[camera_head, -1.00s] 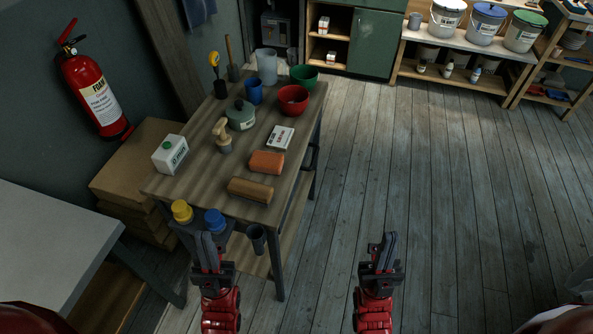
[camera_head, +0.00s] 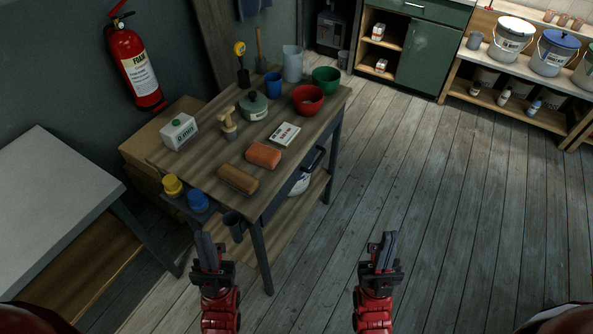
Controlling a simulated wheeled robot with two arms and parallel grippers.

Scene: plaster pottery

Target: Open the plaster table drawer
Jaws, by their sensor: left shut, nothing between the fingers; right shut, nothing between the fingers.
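The wooden plaster table (camera_head: 197,153) stands left of centre in the head view, its top crowded with tools and pots. A dark handle (camera_head: 313,160) shows at its right side, just under the top edge; the drawer front itself is seen too steeply to make out. My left gripper (camera_head: 208,240) is shut and empty, in front of the table's near corner. My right gripper (camera_head: 385,240) is shut and empty over the open floor, to the right of the table and apart from the handle.
A dark cup (camera_head: 233,226) and yellow and blue lidded containers (camera_head: 198,201) sit at the table's near end. A grey bench (camera_head: 60,190) stands at left. A white item (camera_head: 300,183) lies on the lower shelf. The plank floor (camera_head: 430,180) at right is clear.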

